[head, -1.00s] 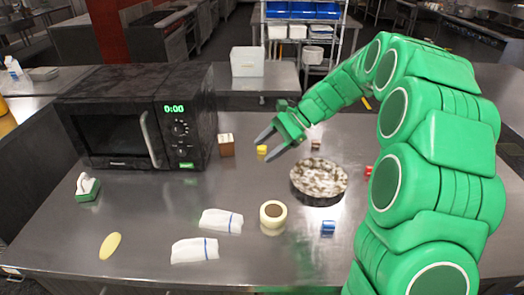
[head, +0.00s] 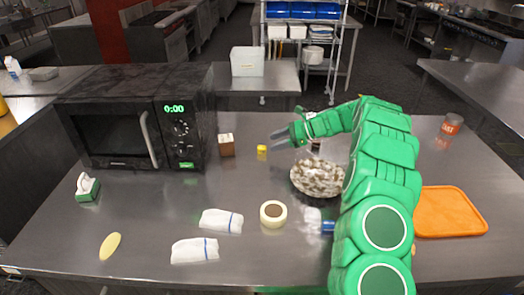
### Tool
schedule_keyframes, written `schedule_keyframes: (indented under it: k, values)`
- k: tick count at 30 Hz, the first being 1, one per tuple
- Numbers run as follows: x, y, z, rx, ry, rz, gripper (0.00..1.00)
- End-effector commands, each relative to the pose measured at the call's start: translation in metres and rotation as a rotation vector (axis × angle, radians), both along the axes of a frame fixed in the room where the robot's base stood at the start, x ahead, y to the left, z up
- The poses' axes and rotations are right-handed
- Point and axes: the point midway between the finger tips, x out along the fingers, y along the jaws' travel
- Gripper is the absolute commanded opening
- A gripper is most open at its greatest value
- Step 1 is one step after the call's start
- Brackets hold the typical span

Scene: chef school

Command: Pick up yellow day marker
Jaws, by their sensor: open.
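A small yellow day marker (head: 262,149) lies on the steel table, right of a small brown box with a white top and behind the middle of the table. My gripper (head: 274,140) is open and empty, with its grey fingers pointing left. In the picture its fingertips are just right of and slightly above the yellow marker. I cannot tell their exact height or whether they touch it. A blue marker-like block (head: 328,226) is partly hidden by my arm.
A black microwave (head: 140,120) stands at the left back. The brown box (head: 226,146) is near the marker. A mottled round pan (head: 316,180), a tape roll (head: 273,213), folded white cloths (head: 221,221) and an orange tray (head: 448,212) are on the table. A can (head: 452,124) stands back right.

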Motion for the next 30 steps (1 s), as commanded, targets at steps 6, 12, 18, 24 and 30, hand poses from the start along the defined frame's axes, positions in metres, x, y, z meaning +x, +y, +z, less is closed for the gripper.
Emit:
schedule_keyframes:
  k: [6,12,18,24,30]
  values:
    - [0.024,-0.014,-0.028,0.036,0.051,-0.066,0.57]
    - [0.032,-0.017,-0.036,0.049,0.069,-0.089,0.57]
    - [0.033,-0.003,-0.042,0.051,0.071,-0.088,0.57]
    - [0.034,0.009,-0.047,0.05,0.069,-0.091,0.57]
    - [0.036,0.029,-0.052,0.049,0.069,-0.089,0.57]
